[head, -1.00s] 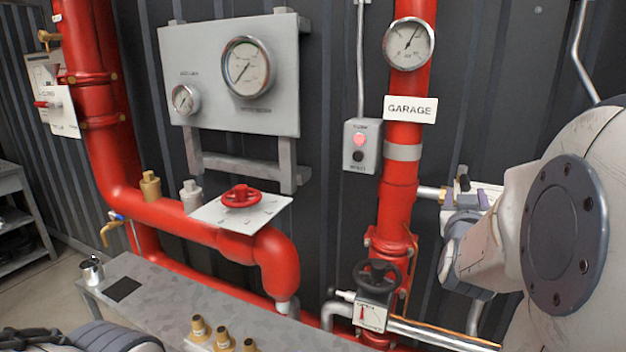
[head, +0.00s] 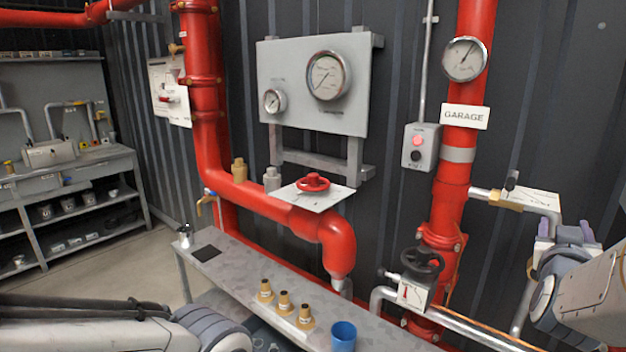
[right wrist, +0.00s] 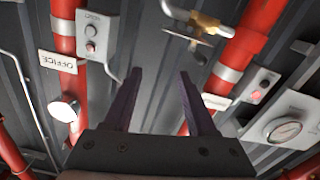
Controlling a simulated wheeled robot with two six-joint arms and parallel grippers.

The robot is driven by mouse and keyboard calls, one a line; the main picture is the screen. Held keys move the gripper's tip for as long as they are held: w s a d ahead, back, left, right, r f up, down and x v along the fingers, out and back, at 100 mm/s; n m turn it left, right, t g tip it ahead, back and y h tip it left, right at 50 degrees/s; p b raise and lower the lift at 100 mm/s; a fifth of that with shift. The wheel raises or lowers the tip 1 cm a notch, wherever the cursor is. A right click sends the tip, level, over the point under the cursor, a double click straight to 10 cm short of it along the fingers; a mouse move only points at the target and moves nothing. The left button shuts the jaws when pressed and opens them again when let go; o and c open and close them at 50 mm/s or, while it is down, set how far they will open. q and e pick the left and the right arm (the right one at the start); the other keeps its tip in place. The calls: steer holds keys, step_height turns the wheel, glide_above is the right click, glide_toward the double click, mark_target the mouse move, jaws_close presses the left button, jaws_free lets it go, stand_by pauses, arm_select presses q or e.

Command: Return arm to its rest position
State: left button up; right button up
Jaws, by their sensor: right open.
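My right gripper (head: 565,232) is at the right of the head view, near the small valve (head: 513,188) on the side pipe of the GARAGE riser. The right wrist view shows its two purple fingers (right wrist: 158,72) spread apart with nothing between them. In that view a brass valve (right wrist: 205,22) lies beyond the fingertips, apart from them. My left arm (head: 130,322) crosses the bottom left of the head view, and its gripper is out of view.
The GARAGE riser (head: 452,190) has a black handwheel (head: 421,263) low down. A grey bench (head: 240,262) holds several brass fittings and a blue cup (head: 344,336). A red handwheel (head: 312,182) sits on the thick red pipe. Shelves (head: 70,190) stand at far left, with open floor before them.

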steer(key=w+a+f+n+y+p, duration=0.1)
steer(key=w+a+f+n+y, duration=0.2)
steer(key=a, duration=0.4)
steer(key=w+a+f+n+y, duration=0.1)
steer(key=w+a+f+y, duration=0.2)
steer(key=a+y, duration=0.35)
steer(key=s+a+f+n+g+y+p, duration=0.1)
steer(key=a+f+n+g+y, duration=0.15)
steer(key=a, duration=0.55)
steer(key=s+a+f+n+g+y+p, duration=0.1)
steer(key=a+f, duration=0.2)
steer(key=a, duration=0.5)
steer(key=s+a+f+n+g+p, duration=0.1)
steer(key=s+a+f+n+g, duration=0.1)
steer(key=s+a, duration=0.4)
steer(key=s+a+f+n+g+p, duration=0.1)
steer(key=s+a+n+g, duration=0.3)
steer(key=s, duration=1.2)
steer(key=a+g, duration=0.3)
steer(key=shift+f+y, duration=0.35)
steer(key=shift+y, duration=0.05)
steer(key=shift+n, duration=0.25)
